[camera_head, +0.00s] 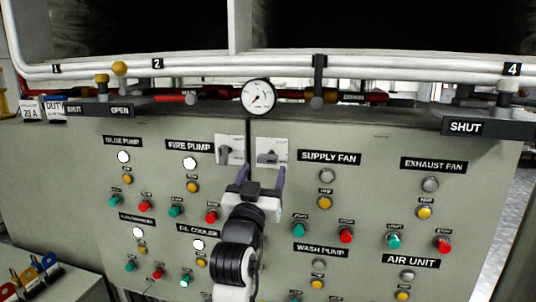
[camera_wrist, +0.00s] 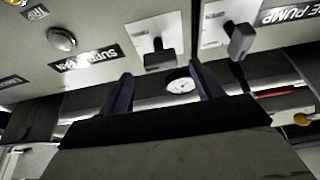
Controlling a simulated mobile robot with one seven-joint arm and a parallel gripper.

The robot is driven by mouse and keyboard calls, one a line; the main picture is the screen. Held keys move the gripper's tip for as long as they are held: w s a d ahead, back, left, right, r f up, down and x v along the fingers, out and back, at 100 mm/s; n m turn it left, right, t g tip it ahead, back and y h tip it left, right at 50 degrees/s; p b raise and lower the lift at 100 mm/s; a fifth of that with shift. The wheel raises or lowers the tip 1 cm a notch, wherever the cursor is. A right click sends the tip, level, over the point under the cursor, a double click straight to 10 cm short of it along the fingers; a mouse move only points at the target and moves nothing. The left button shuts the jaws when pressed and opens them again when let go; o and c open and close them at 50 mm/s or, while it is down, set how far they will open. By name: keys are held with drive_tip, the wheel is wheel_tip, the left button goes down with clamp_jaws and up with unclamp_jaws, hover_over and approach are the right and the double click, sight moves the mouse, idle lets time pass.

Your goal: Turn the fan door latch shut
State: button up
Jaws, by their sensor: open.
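The fan door latch (camera_head: 268,157) is a dark grey handle on a white plate, at the upper left corner of the right-hand cabinet door with the SUPPLY FAN label. In the head view its handle lies roughly sideways. It also shows in the wrist view (camera_wrist: 159,58), which is turned about upside down. A similar pump door latch (camera_head: 224,155) sits on the left-hand door, with its handle more upright; it shows in the wrist view (camera_wrist: 241,41). My gripper (camera_head: 261,175) is open and empty, just below the fan door latch in the head view. No contact is visible.
A round pressure gauge (camera_head: 258,96) stands above the seam between the doors. White pipes (camera_head: 200,66) run above the cabinet. Buttons and lamps cover both doors, including a red button (camera_head: 211,216) left of my arm. A key rack (camera_head: 30,284) stands at lower left.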

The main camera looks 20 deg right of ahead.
sight(266, 162)
drive_tip(key=p+x, duration=0.1)
drive_tip(key=x, duration=0.4)
drive_tip(key=shift+w+d+r, duration=0.15)
drive_tip(key=shift+w, duration=0.15)
drive_tip(key=c, duration=1)
